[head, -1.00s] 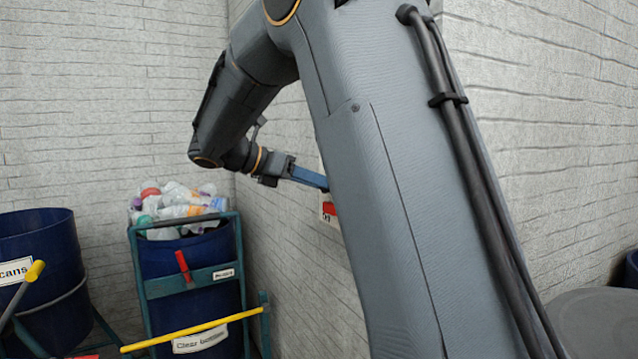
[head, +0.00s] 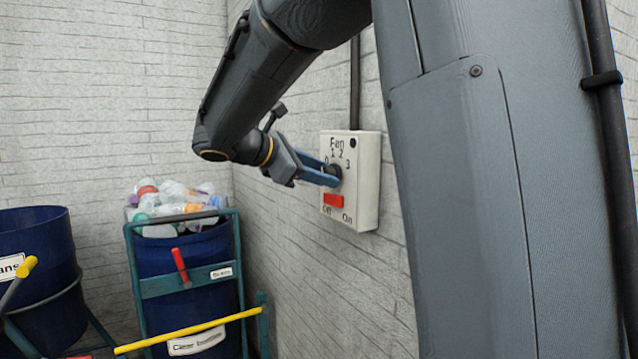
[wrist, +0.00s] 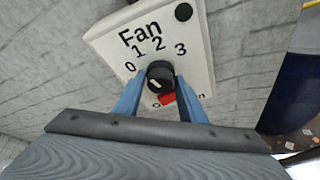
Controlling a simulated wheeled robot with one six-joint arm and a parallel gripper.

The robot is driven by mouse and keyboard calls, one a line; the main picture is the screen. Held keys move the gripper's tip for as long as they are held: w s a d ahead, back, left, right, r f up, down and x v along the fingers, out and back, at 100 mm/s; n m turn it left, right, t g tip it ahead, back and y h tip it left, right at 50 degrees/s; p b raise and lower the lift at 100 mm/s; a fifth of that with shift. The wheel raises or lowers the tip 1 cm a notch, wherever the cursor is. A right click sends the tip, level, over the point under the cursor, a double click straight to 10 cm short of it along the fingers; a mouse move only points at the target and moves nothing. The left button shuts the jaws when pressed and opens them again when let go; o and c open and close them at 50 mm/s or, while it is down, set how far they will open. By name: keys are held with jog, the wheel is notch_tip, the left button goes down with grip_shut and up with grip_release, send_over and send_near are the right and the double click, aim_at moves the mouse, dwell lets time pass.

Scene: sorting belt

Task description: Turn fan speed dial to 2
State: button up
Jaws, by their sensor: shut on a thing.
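The white fan control box (head: 366,195) is mounted on the brick wall, right of centre in the head view. Its black dial (wrist: 160,72) sits below the numbers 0, 1, 2 and 3 in the wrist view. My gripper (head: 331,177) has its blue fingers shut on the dial, one on each side. In the wrist view the gripper (wrist: 160,82) reaches the dial from below. A pale mark shows on the dial's lower left; I cannot tell which number the dial is set to.
A red switch (head: 333,200) with Off and On labels is just below the dial. A blue bin (head: 190,255) of bottles and a yellow bar (head: 190,332) stand at left. Another dark blue bin (head: 40,270) is at far left.

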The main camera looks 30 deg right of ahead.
jog(key=m+t+b, duration=0.1)
jog(key=b, duration=0.3)
jog(key=m+t+h+b, duration=0.1)
jog(key=m+b, duration=0.1)
jog(key=b, duration=0.2)
jog(key=m+t+b, duration=0.1)
jog(key=m+b, duration=0.1)
jog(key=b, duration=0.1)
jog(key=shift+s+f+b, duration=0.2)
jog(key=shift+f+b, duration=0.15)
jog(key=shift+b, duration=0.05)
jog(key=shift+r+m+t+h+b, duration=0.1)
jog(key=shift+m+t+h+b, duration=0.2)
jog(key=shift+m+b, duration=0.15)
jog(key=o, duration=0.9)
jog(key=shift+v, duration=3.95)
